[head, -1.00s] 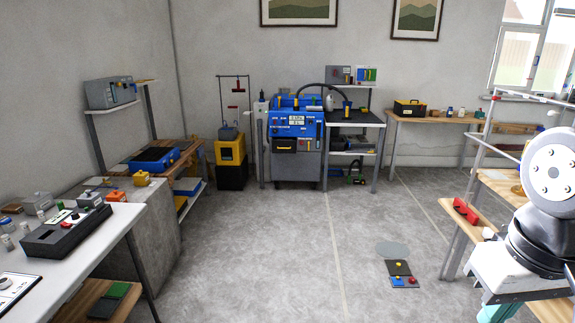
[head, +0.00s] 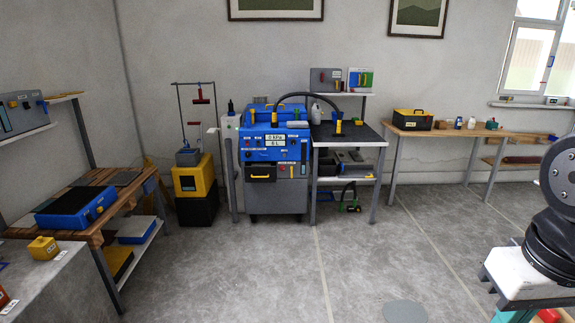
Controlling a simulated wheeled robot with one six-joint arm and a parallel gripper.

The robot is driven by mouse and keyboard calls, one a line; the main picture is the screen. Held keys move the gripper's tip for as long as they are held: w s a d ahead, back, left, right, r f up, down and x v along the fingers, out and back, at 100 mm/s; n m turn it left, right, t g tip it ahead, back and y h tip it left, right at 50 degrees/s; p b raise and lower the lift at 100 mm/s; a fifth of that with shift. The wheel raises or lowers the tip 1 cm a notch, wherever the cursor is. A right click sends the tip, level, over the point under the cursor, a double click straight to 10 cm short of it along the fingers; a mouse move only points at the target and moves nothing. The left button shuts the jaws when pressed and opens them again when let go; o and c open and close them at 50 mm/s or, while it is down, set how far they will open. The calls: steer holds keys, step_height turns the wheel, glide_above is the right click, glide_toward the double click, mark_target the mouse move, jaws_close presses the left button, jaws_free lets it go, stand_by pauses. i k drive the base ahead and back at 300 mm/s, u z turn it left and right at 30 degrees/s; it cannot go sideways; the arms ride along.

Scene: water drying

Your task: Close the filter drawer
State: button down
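A blue and grey machine (head: 277,203) stands against the back wall. On its front, below the blue panel, is a black drawer-like front with a yellow handle (head: 260,173), which may be the filter drawer. From this distance I cannot tell how far it is pulled out. My gripper is not in view. Only a part of my own arm shows at the right edge, far from the machine.
Right of the machine is a black-topped table (head: 345,133), then a wooden bench (head: 445,130). Left are a yellow and black unit (head: 195,180) and a wooden workbench with a blue case (head: 75,207). The floor (head: 265,265) before the machine is clear.

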mark_target(253, 174)
steer(key=u, duration=0.1)
steer(key=i, duration=1.9)
steer(key=u, duration=0.4)
steer(key=i, duration=1.65)
steer(key=u, duration=0.2)
